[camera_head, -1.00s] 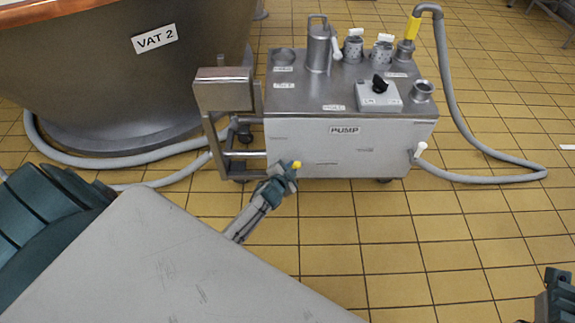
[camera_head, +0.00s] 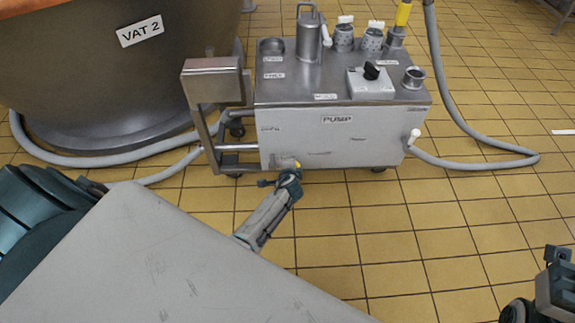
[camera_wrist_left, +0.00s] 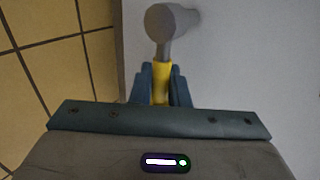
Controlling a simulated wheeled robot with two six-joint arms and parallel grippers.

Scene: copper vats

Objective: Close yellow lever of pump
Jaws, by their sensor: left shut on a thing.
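The pump (camera_head: 291,140) is a grey metal cabinet on a wheeled frame, labelled PUMP. A small yellow lever (camera_head: 297,165) shows low at its front, left of centre. In the left wrist view the yellow lever (camera_wrist_left: 160,84) runs from a grey round-ended fitting (camera_wrist_left: 168,24) down between my fingers. My left gripper (camera_head: 287,178) is shut on the lever, and its fingers (camera_wrist_left: 160,92) hide the lever's lower end. My right gripper (camera_head: 558,262) is partly in view at the bottom right, away from the pump; its finger state is unclear.
A large vat (camera_head: 105,75) labelled VAT 2 stands left of the pump. Grey hoses (camera_head: 470,160) lie on the floor on both sides. A yellow hose handle (camera_head: 403,14) is on top at the back right. The tiled floor (camera_head: 420,225) in front is clear.

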